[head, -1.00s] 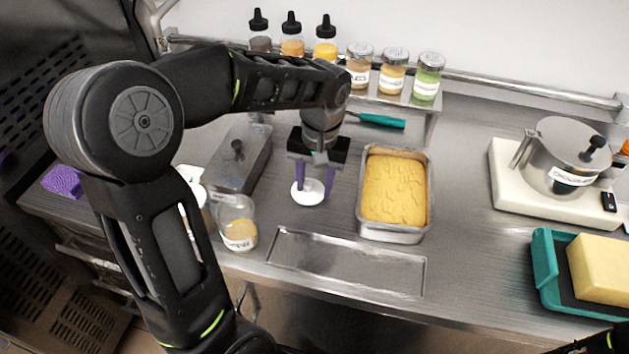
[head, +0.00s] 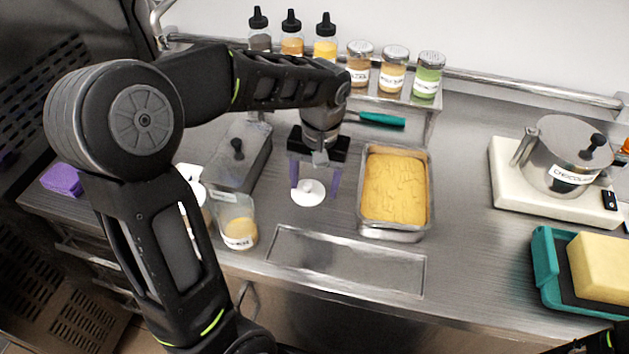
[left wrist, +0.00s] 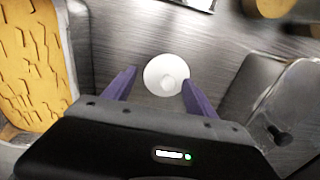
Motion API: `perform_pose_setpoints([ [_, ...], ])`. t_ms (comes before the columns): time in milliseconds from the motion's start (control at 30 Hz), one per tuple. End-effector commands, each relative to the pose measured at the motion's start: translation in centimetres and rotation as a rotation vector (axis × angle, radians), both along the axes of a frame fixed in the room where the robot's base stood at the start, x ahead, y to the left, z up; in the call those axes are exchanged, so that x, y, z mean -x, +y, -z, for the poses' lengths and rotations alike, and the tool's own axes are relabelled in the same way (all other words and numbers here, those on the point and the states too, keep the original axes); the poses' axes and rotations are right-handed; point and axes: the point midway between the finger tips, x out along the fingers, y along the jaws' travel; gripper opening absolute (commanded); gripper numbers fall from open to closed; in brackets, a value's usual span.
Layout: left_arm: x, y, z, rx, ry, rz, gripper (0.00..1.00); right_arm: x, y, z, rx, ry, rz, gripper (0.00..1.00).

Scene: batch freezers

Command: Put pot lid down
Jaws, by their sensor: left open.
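A small round white lid (head: 308,193) with a central knob lies on the steel counter, between the lidded metal container and the tray of yellow cake. It also shows in the left wrist view (left wrist: 165,75). My left gripper (head: 314,192) is above it with its purple fingers spread on both sides of the lid. In the left wrist view the open fingertips (left wrist: 158,78) stand apart with the lid between and just beyond them, and it looks free of both. A pot with a metal lid (head: 570,150) stands at the right. My right gripper is not in view.
A metal tray of yellow cake (head: 395,232) stands close to the right of my left gripper. A lidded metal container (head: 228,165) and a glass jar (head: 238,222) stand to the left. A shelf with bottles and jars (head: 392,97) is behind. The counter's recessed panel (head: 345,262) in front is bare.

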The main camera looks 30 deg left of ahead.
Motion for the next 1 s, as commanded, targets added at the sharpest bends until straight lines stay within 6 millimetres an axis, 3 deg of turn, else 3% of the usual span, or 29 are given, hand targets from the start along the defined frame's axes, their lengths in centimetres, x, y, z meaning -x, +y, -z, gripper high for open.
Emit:
perform_pose_setpoints([
  [67, 0.0, 0.0, -1.2, 0.000, -0.001, 0.000, 0.66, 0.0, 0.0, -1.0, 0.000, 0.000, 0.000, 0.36],
  [167, -0.2, -0.1, -2.3, 0.000, -0.005, -0.001, 0.66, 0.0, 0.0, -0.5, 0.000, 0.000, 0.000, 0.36],
  [533, -0.3, -0.6, -10.0, 0.001, -0.004, -0.001, 0.66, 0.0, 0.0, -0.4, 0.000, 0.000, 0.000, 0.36],
  [600, -0.3, -0.7, -11.6, 0.000, -0.002, 0.000, 0.66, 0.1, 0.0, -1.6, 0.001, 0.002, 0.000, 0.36],
  [767, -0.3, -0.8, -12.8, 0.001, -0.001, 0.000, 0.66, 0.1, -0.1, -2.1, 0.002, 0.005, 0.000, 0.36],
  [1000, -0.3, -0.8, -12.8, 0.001, -0.001, 0.000, 0.66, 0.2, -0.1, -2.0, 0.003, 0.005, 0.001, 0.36],
])
